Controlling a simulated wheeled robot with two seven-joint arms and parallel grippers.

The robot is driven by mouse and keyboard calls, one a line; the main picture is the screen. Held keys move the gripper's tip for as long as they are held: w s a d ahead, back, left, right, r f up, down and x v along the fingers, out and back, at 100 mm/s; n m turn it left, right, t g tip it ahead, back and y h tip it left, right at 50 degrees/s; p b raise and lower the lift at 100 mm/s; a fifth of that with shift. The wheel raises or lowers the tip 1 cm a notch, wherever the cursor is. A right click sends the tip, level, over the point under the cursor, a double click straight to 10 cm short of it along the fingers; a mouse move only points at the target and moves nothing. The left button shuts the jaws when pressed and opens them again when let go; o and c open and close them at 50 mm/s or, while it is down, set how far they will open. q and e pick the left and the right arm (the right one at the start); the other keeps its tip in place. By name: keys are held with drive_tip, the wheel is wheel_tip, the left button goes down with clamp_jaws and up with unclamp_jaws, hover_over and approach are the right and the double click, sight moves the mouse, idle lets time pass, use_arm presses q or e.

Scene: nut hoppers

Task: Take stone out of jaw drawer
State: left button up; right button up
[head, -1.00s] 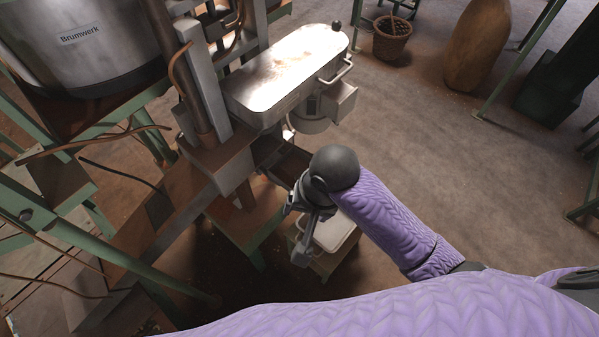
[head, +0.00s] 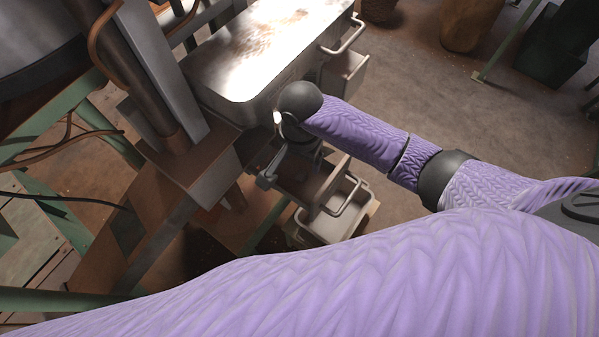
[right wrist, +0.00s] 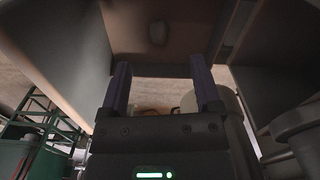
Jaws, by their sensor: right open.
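The jaw drawer (head: 318,187) looks like an open brown-floored metal drawer with a bar handle, below the pale metal housing. My right gripper (head: 266,180) is at its left side in the head view, partly hidden by my own wrist. In the right wrist view my right gripper (right wrist: 162,80) has two dark fingers spread apart with nothing between them. The stone cannot be made out in the head view. My left gripper is not in view.
The pale metal housing (head: 265,50) stands just above the drawer, with a box with a handle (head: 343,72) at its right. A light grey bin (head: 325,228) is below the drawer. A steel post (head: 165,75) stands at the left.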

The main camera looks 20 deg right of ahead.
sight(301, 175)
wheel_tip(301, 175, down, 6)
drive_tip(key=shift+s+r+b, duration=0.1)
drive_tip(key=shift+b, duration=0.7)
drive_tip(key=shift+r, duration=0.1)
clamp_jaws()
